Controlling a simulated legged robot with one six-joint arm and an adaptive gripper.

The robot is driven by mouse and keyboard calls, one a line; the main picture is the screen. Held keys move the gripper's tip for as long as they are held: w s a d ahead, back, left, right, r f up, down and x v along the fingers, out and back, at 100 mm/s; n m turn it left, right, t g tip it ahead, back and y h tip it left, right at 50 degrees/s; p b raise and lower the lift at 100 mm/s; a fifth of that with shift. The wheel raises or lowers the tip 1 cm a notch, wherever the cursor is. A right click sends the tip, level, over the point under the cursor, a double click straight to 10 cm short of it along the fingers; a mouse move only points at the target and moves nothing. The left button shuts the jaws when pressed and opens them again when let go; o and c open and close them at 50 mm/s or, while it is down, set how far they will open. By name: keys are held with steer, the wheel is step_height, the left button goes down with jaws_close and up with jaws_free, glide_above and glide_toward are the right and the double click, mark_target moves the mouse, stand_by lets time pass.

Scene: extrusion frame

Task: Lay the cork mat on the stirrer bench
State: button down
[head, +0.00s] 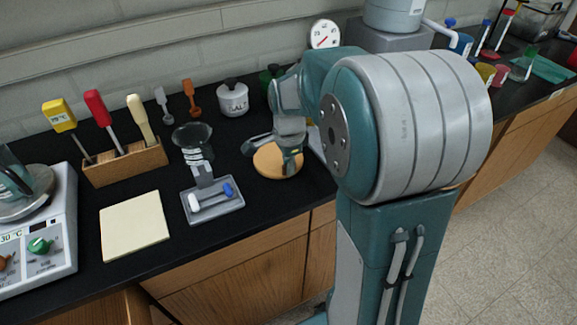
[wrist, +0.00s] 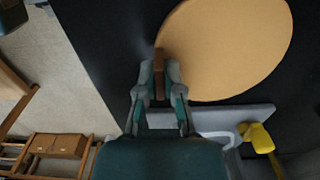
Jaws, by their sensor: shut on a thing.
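The cork mat (head: 268,164) is a round, flat tan disc at the middle of the black bench top (head: 252,215), near its front edge. In the wrist view the mat (wrist: 230,48) fills the upper right. My gripper (head: 288,163) is over the mat's right part in the head view. In the wrist view my gripper (wrist: 158,78) is shut on a brown tab at the mat's edge. I cannot tell whether the mat touches the bench or hangs just above it. My arm hides the bench right of the mat.
Left of the mat stand a grey tray (head: 228,211) with stir bars, a glass beaker (head: 193,140) and a white pot (head: 232,98). Further left are a cream pad (head: 134,226), a wooden tool block (head: 125,164) and a hotplate (head: 62,245). Bare bench shows in front of the mat.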

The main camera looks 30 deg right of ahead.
steer(key=shift+f, duration=0.25)
steer(key=c, duration=0.8)
jaws_free()
steer(key=shift+f, duration=0.1)
